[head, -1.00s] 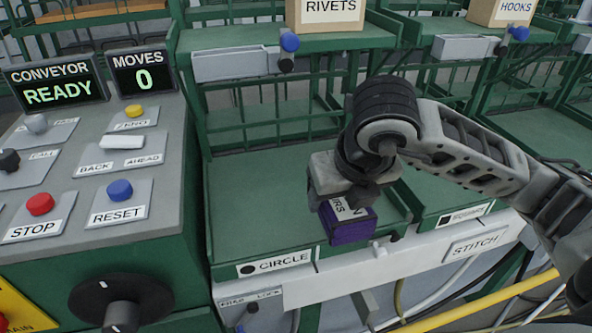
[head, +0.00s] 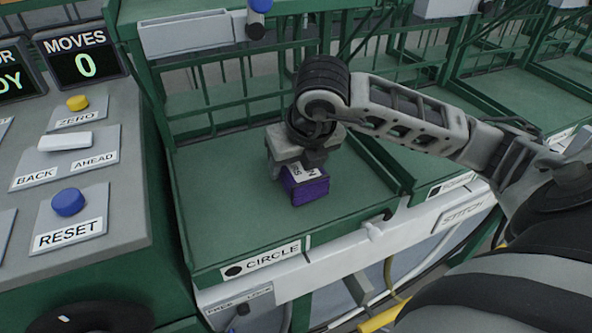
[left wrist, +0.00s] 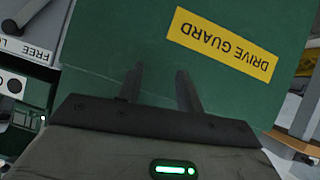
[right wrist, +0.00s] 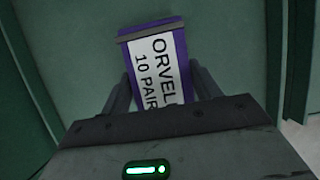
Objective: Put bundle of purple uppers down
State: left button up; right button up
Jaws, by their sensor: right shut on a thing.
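The bundle of purple uppers (head: 308,187) is a small purple block with a white label. In the right wrist view the bundle (right wrist: 160,68) shows the label words "ORVEL" and "10 PAIR". My right gripper (head: 290,168) is shut on it, over the green tray marked CIRCLE (head: 230,226). I cannot tell whether the bundle touches the tray floor. My left gripper (left wrist: 160,85) is open and empty in the left wrist view, in front of a green panel with a yellow DRIVE GUARD label (left wrist: 221,45). It is not in the head view.
A control panel with a blue RESET button (head: 68,202) stands at the left. A green divider (head: 385,165) separates the CIRCLE tray from the SQUARE tray at the right. A green wire grid (head: 230,97) stands behind. The tray around the bundle is clear.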

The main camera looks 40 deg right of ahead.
jog(key=shift+w+d+f, duration=0.1)
jog(key=shift+w+f, duration=0.05)
jog(key=shift+f, duration=0.3)
jog(key=shift+w, duration=0.15)
jog(key=o, duration=0.8)
jog(key=shift+f, duration=0.15)
jog(key=o, duration=0.4)
pick_arm(q)
jog(key=shift+w+r, duration=0.1)
jog(key=shift+w, duration=0.1)
pick_arm(e)
jog(key=shift+r+p, duration=0.25)
jog(key=shift+p, duration=0.1)
jog(key=p+v, duration=0.1)
jog(key=v, duration=1)
jog(key=shift+r, duration=0.15)
pick_arm(q)
jog(key=shift+r, duration=0.4)
pick_arm(e)
jog(key=shift+s+r, duration=0.25)
jog(key=shift+s, duration=0.1)
